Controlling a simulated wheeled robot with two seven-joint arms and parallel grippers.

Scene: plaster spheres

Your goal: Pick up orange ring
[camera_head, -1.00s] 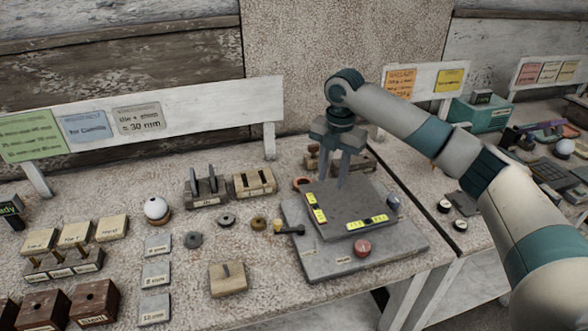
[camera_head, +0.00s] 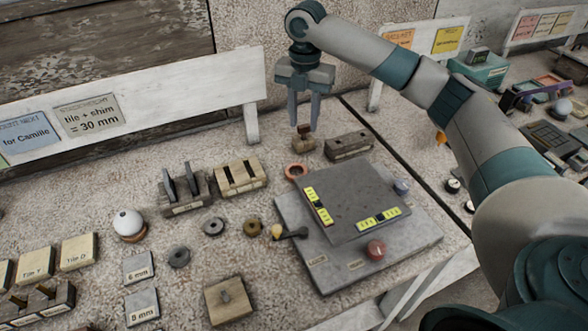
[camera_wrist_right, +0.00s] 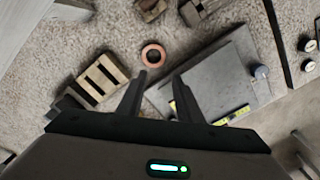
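The orange ring (camera_head: 296,170) lies flat on the speckled bench top, by the back left corner of the grey plate. My left gripper is not in view.
A grey plate (camera_head: 350,200) with yellow labels and a red knob (camera_head: 376,249) is right of the ring. A slotted wooden block (camera_head: 240,177) stands left. Small wooden blocks (camera_head: 348,146) lie behind. A white sphere (camera_head: 128,223) rests further left.

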